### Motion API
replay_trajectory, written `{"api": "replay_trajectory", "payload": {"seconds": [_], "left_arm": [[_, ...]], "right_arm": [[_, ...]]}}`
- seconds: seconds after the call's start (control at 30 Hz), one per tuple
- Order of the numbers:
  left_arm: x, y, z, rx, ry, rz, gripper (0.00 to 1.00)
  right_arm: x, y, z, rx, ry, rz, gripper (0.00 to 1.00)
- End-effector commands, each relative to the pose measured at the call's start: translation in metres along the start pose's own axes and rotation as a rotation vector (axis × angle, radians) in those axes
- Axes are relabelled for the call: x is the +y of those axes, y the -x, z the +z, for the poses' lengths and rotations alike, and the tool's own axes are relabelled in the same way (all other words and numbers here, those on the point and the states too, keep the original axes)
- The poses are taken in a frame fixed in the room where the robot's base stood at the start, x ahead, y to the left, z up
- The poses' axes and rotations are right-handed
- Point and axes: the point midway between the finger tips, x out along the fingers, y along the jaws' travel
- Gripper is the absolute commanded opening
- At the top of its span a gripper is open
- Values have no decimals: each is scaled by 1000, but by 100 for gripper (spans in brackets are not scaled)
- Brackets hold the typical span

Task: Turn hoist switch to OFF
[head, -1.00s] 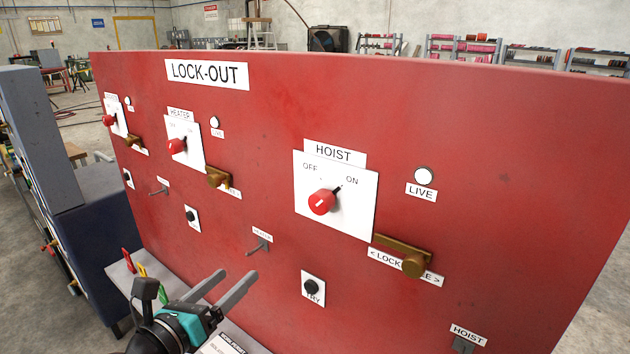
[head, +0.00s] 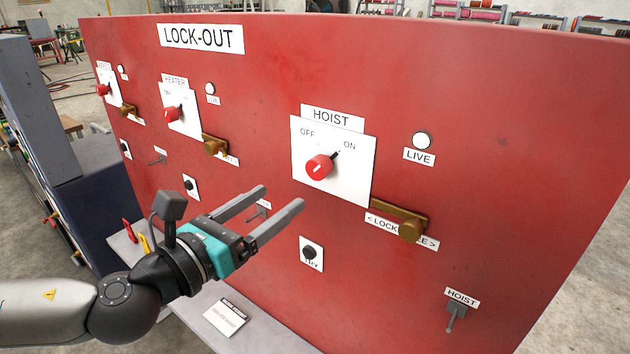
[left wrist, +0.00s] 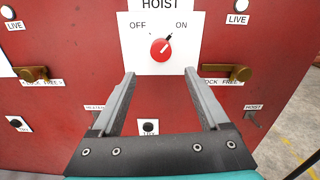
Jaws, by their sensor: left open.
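The hoist switch is a red knob (head: 320,167) on a white plate marked OFF at left and ON at right, on the red lock-out panel. Its black pointer is turned up and right, toward ON. The knob also shows in the left wrist view (left wrist: 161,50), beyond and between the fingers. My left gripper (head: 282,203) is open and empty, in front of the panel, below and left of the knob and apart from it. It also shows in the left wrist view (left wrist: 167,88). My right gripper is in neither view.
A brass lock slider (head: 408,228) sits below and right of the hoist plate, and a white LIVE lamp (head: 421,140) above it. A black TRY button (head: 310,253) is below. The heater knob (head: 172,113) is further left. A shelf with a card (head: 227,315) runs along the panel's foot.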

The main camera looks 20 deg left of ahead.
Motion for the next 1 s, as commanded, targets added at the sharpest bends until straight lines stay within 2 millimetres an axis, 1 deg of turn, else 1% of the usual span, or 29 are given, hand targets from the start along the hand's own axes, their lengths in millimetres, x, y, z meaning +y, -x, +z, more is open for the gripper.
{"api": "replay_trajectory", "payload": {"seconds": [0.03,0.1,0.2,0.37,0.7,0.83,1.0], "left_arm": [[-1,-4,-1,-5,2,-3,78],[-2,-9,0,-5,4,-8,78],[0,-20,4,-4,6,-2,78],[-2,-38,4,-5,5,-5,78],[-3,-85,3,-3,4,-6,78],[-2,-98,2,-1,4,-6,78],[-2,-107,1,0,1,-6,78]], "right_arm": [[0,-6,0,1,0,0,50],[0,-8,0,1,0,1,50],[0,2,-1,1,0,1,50],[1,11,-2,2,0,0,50],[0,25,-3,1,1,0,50],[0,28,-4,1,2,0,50],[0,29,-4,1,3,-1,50]]}}
